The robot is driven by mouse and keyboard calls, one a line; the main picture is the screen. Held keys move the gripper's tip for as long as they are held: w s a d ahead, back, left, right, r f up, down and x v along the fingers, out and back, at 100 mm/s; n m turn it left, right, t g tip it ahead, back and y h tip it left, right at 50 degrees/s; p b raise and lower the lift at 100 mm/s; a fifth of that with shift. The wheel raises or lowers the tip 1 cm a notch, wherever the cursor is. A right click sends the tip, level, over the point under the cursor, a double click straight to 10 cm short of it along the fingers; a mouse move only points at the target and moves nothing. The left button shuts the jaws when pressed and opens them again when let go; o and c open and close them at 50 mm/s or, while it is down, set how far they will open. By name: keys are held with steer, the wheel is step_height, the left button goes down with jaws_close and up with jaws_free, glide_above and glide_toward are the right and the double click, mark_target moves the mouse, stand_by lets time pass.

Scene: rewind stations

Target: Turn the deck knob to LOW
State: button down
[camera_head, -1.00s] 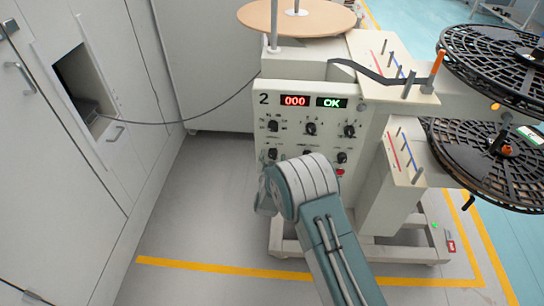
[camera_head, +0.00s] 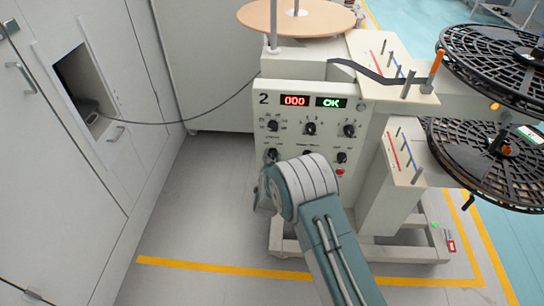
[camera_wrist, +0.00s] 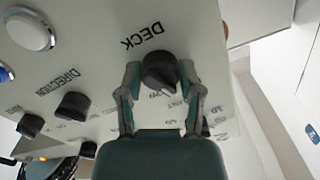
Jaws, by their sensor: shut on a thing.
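The deck knob (camera_wrist: 157,73) is a round black knob under the upside-down word DECK on the white panel in the wrist view. A short white line on it points toward the lower right of that view. My gripper (camera_wrist: 160,67) has one finger on each side of the knob and is shut on it. The marks around the knob are partly hidden by my fingers and too blurred to read surely. In the head view, the deck knob (camera_head: 271,155) is at the panel's lower left, and my arm hides most of my gripper.
The panel (camera_head: 262,92) has several other black knobs, a red 000 display (camera_head: 295,100) and a green OK display (camera_head: 331,102). A direction knob (camera_wrist: 73,106) sits beside the deck knob. Black reels (camera_head: 480,160) stand right. A dark cable (camera_head: 228,98) runs to the left cabinet.

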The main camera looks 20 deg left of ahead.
steer(key=m, duration=0.5)
steer(key=shift+f+m, duration=0.1)
steer(key=shift+m, duration=2.2)
steer(key=shift+d, duration=0.1)
steer(key=shift+c, duration=1.3)
jaws_free()
steer(key=shift+w, duration=0.1)
steer(key=v, duration=1.2)
steer(key=shift+f, duration=0.1)
